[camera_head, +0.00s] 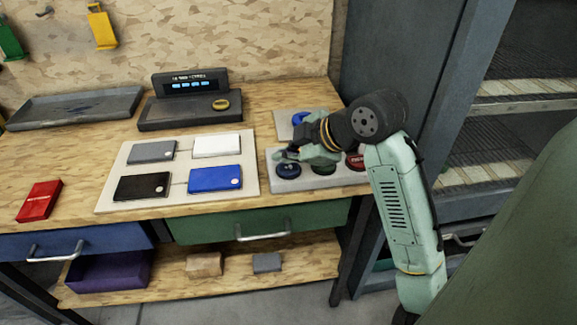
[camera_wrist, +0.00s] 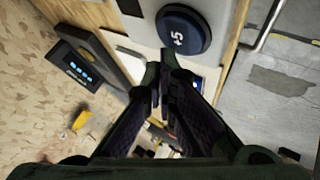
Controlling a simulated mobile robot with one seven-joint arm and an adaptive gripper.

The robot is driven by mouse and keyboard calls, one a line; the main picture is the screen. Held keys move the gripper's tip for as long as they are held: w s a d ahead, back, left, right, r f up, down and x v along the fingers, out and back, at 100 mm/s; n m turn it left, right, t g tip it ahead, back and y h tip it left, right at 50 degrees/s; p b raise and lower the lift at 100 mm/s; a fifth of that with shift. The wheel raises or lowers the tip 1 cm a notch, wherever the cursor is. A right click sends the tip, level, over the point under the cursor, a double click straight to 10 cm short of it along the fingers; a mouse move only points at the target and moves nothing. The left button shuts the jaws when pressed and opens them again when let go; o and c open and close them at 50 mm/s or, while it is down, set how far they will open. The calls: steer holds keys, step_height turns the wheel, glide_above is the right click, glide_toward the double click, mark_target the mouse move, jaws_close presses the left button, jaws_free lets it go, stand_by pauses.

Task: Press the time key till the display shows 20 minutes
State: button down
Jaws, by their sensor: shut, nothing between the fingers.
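The time key, a round dark blue button marked "+5" (camera_wrist: 180,32), sits on a pale panel just beyond my fingertips in the wrist view. It appears to be the leftmost button (camera_head: 288,171) of the row in the head view. My gripper (camera_head: 284,154) is shut and empty, close to this button; whether it touches it I cannot tell. The closed fingers (camera_wrist: 161,70) point toward the key in the wrist view. The display (camera_head: 189,86) on the dark console is lit with blue marks, too small to read; it also shows in the wrist view (camera_wrist: 80,69).
The button panel (camera_head: 272,155) also bears a green button (camera_head: 323,167) and a red one (camera_head: 354,161), partly covered by my arm. A board (camera_head: 110,194) with several flat boxes lies left of it. A blue knob (camera_head: 299,118) stands behind my gripper.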

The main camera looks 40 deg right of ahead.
mark_target(287, 169)
steer(key=shift+f, duration=0.15)
steer(key=shift+f+b, duration=0.35)
steer(key=shift+b, duration=0.2)
steer(key=shift+f+b, duration=0.35)
stand_by(0.6)
steer(key=shift+r, duration=0.1)
steer(key=shift+r+p, duration=0.5)
steer(key=shift+r, duration=0.2)
steer(key=shift+r+p, duration=1.75)
steer(key=shift+r, duration=0.8)
